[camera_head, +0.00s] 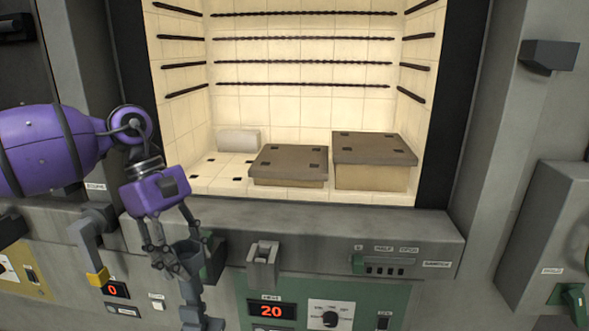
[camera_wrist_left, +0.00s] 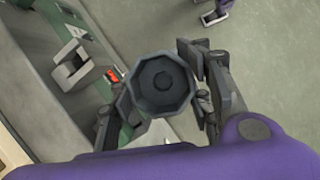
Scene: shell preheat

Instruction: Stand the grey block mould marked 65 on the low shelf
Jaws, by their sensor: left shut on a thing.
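My left gripper (camera_head: 181,256) hangs in front of the furnace sill, lower left of the opening. It is shut on a grey mould (camera_head: 190,287) with a flared cup on top and a narrower, jointed body below. The left wrist view looks down into the mould's octagonal cup (camera_wrist_left: 162,85) between the two fingers (camera_wrist_left: 163,106). I cannot read a 65 on it; its lower end meets the picture edge. The low shelf (camera_head: 288,157) is a brown slab on a low pale support inside the furnace, right of and above the gripper. Its top is bare. My right gripper is not in view.
A taller brown shelf (camera_head: 373,148) stands right of the low one, also bare. A whitish cylinder (camera_head: 238,140) lies at the back left of the furnace floor. The sill (camera_head: 320,226) carries a grey bracket (camera_head: 263,262). A panel reads 20 (camera_head: 271,311). Dark rods line the walls.

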